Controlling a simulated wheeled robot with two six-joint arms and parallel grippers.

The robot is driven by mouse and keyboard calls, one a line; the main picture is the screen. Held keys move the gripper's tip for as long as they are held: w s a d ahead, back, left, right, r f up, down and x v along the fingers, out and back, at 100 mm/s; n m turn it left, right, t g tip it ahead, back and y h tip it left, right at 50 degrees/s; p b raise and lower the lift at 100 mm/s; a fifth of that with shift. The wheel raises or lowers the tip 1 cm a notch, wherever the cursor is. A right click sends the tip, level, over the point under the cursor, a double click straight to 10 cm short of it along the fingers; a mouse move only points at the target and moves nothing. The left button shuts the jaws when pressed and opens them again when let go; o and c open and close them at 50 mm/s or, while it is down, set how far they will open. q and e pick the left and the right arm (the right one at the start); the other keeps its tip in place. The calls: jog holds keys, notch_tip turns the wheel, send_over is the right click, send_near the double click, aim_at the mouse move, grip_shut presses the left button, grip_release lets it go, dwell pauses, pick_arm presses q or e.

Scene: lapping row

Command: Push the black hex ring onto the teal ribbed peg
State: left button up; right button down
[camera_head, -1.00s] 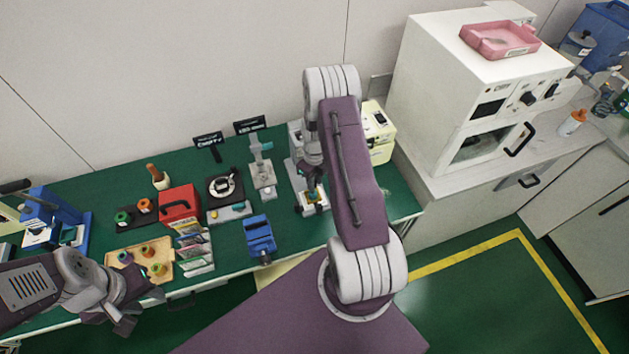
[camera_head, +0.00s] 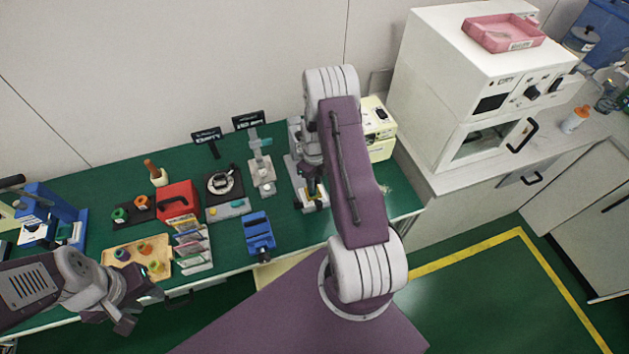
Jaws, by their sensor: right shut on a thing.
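My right gripper (camera_head: 313,186) is at the small fixture (camera_head: 316,203) on the right part of the green bench, pointing down just over it. It is shut on a small dark thing, probably the black hex ring; the fingers and arm mostly hide it. The teal ribbed peg cannot be made out for certain; it may be hidden under the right gripper. Whether ring and peg touch cannot be seen. My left gripper (camera_head: 138,307) is open and empty in front of the bench's front edge at lower left.
A wooden tray (camera_head: 109,262) with several coloured spools, a red box (camera_head: 178,200), a rack of packets (camera_head: 193,247) and a blue vise (camera_head: 258,233) stand left of the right gripper. A cream machine (camera_head: 379,130) stands close on its right. A white oven (camera_head: 450,75) is farther right.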

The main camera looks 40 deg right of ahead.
jog(key=shift+f+b, duration=0.65)
jog(key=shift+f, duration=0.25)
jog(key=c, duration=1.1)
grip_release()
notch_tip(320, 180, up, 9)
jog(key=b, duration=0.1)
